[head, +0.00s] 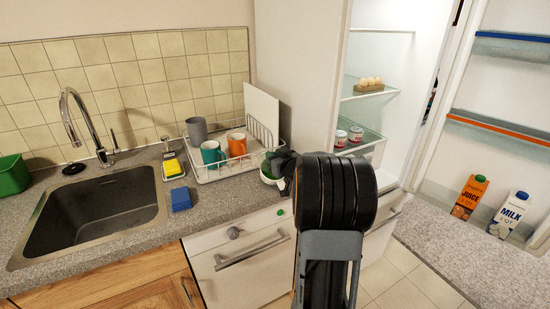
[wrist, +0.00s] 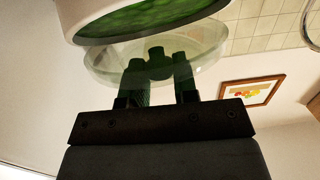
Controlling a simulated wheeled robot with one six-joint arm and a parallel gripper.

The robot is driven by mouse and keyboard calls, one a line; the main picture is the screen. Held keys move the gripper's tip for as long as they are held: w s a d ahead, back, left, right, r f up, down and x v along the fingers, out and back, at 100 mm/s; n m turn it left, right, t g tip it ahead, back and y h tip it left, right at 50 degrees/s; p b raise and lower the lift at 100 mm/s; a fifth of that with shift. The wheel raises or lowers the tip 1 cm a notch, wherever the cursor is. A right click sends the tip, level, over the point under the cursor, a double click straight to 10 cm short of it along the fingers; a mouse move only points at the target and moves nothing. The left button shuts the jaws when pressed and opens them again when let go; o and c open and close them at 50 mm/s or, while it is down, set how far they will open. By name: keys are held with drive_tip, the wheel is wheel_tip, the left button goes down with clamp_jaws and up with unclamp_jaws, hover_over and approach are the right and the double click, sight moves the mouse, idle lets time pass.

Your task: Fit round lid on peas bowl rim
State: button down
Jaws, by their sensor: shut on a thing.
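The peas bowl is white with a green inside. It shows at the top edge of the wrist view (wrist: 82,28) and on the counter in the head view (head: 268,179), partly behind my arm. The round lid (wrist: 108,64) is clear, in the middle of the wrist view. My gripper (wrist: 160,68) is shut on the lid's dark green knob, and the lid lies between my fingers and the bowl. The lid looks close to the bowl and overlaps it in the picture. I cannot tell whether they touch. In the head view my arm hides most of the lid.
A wire dish rack (head: 215,174) with mugs stands left of the bowl. A blue sponge (head: 180,199) and a sink (head: 95,212) are farther left. The open fridge (head: 375,115) is to the right. The counter (head: 215,205) is clear in front of the rack.

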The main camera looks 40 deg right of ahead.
drive_tip(key=shift+s+a+f, duration=0.15)
drive_tip(key=shift+f, duration=1.2)
drive_tip(key=c, duration=0.8)
unclamp_jaws()
drive_tip(key=s+a+r, duration=0.1)
drive_tip(key=s+r, duration=0.2)
drive_tip(key=s, duration=1)
drive_tip(key=shift+s+r+p, duration=0.15)
drive_tip(key=shift+r+p, duration=0.15)
